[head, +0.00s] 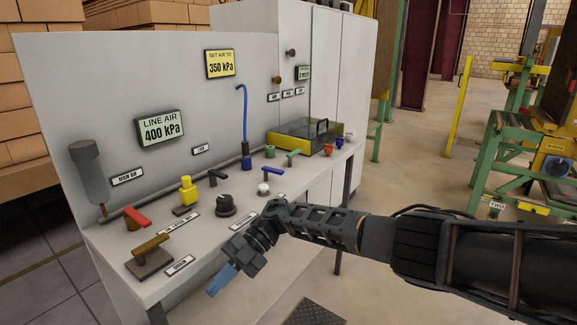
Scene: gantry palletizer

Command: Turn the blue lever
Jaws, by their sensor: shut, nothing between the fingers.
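The blue lever (273,171) is a short flat handle beside a white round-based fitting (263,188), near the front middle of the white bench. It points to the right. My gripper (221,281) is at the bench's front edge, left of and nearer than the blue lever, and clearly apart from it. Its blue fingertips are together and point down to the left. Nothing shows between them. My dark forearm reaches in from the right, passing just in front of the blue lever's area.
A red lever (137,218), brown lever (150,246), yellow valve (187,191) and black knob (225,204) stand on the bench's left half. A yellow-framed box (305,137) and small coloured knobs are at the right. A gauge (161,129) reads 400 kPa.

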